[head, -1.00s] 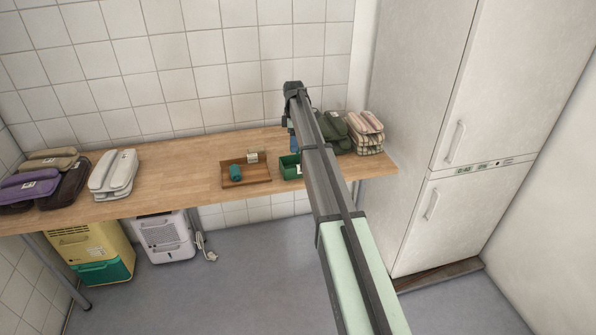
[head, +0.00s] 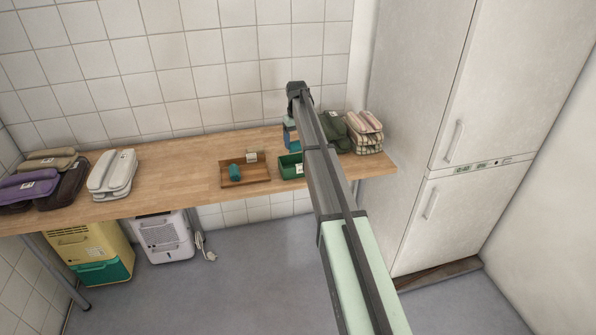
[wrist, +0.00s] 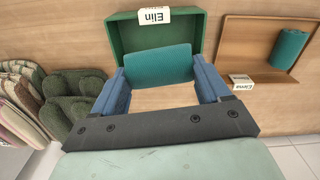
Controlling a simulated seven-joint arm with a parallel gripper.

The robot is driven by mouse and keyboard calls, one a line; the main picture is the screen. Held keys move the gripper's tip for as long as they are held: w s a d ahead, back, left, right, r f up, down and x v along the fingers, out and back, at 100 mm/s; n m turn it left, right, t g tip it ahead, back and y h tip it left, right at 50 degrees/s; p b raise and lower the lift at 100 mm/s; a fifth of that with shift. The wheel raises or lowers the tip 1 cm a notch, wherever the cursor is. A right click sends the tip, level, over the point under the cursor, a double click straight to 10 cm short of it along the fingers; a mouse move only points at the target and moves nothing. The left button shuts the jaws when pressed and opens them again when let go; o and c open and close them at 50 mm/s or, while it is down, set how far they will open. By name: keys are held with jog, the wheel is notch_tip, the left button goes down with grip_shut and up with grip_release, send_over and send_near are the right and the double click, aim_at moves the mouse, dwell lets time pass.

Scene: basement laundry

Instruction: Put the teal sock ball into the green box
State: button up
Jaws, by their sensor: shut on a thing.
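A teal sock ball (wrist: 158,66) is held between the blue fingers of my gripper (wrist: 160,82) in the wrist view. In the head view my gripper (head: 291,138) hangs above the table at the back edge of the green box, with some teal showing by its fingers. The green box (wrist: 122,36) lies beyond the held ball in the wrist view, with a white label reading "Elin" on its rim. In the head view the box (head: 286,170) is partly hidden by my arm. The held ball overlaps the box's near edge in the wrist view and looks above it.
A wooden tray (head: 257,181) left of the box holds another teal roll (head: 235,172) and has a label. Green and pink-plaid folded bundles (head: 366,134) sit right of the box. More folded bundles (head: 113,173) lie at the left. The table between is clear.

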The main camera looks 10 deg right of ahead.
aim_at(297, 161)
jog(key=shift+m, duration=0.5)
jog(key=shift+f, duration=5)
jog(key=shift+f, duration=0.15)
jog(key=o, duration=1)
jog(key=shift+o, duration=0.2)
notch_tip(297, 161, up, 12)
jog(key=shift+r, duration=0.15)
